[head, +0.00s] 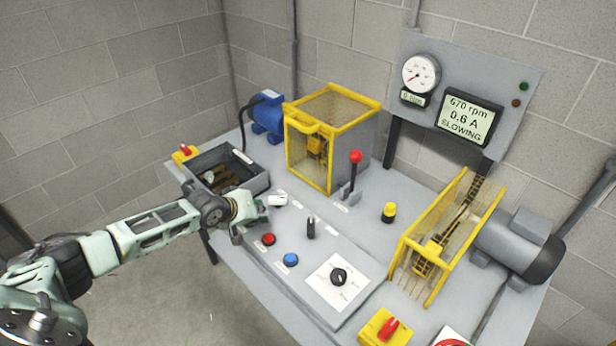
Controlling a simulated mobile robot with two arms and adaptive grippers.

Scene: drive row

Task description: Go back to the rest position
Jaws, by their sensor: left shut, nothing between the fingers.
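My left gripper (252,215) is shut and empty. It is above the left front part of the grey bench (395,285), close to the grey control panel with the red button (268,239) and blue button (291,259). My left arm reaches in from the left edge of the head view. My right gripper is not in view.
An open dark box (262,180) is behind my left gripper. A yellow-framed cage (333,95), a red-knobbed lever (356,157), a yellow guard (490,205) and a grey motor (520,245) stand on the bench. The display (469,119) reads 670 rpm, 0.6 A, SLOWING. Floor at lower left is clear.

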